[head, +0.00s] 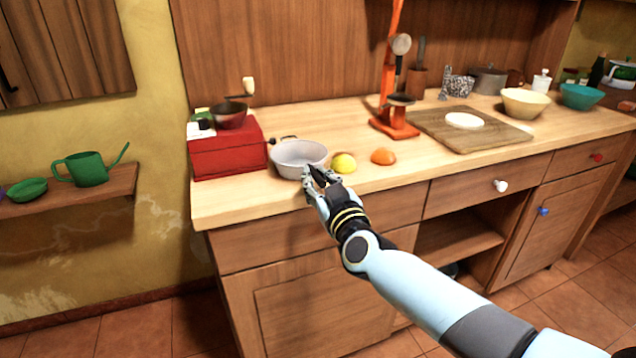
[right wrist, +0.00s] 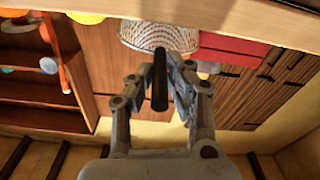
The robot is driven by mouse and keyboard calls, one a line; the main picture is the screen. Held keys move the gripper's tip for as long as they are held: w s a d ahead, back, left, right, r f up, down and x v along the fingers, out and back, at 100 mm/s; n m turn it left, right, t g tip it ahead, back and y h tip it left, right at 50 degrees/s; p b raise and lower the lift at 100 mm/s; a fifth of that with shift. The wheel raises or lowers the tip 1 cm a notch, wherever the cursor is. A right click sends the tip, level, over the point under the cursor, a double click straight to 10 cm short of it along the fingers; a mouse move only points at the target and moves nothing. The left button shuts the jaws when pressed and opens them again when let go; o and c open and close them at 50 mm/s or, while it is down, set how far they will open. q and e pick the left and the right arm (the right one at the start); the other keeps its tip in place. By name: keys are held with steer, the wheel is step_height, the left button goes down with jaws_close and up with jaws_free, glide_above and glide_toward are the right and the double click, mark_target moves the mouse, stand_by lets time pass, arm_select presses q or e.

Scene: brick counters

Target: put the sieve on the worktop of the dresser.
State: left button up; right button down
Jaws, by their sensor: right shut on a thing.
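The sieve (head: 299,160) is a pale grey bowl over the front left part of the dresser's wooden worktop (head: 340,115). My right gripper (head: 318,182) is at its front right side, shut on its dark handle. In the right wrist view the sieve's mesh bowl (right wrist: 150,36) lies past the fingertips, and its black handle (right wrist: 160,80) runs between the fingers of the right gripper (right wrist: 157,88). The bowl looks roughly upright. I cannot tell whether its underside touches the worktop. My left gripper is not in view.
An orange stand (head: 394,128) and a cutting board (head: 490,142) are further right. Bare worktop lies behind the sieve.

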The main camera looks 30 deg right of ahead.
steer(key=c, duration=1.7)
jaws_free()
steer(key=shift+f, duration=0.1)
steer(key=shift+c, duration=0.2)
steer(key=o, duration=0.5)
steer(key=shift+c, duration=0.2)
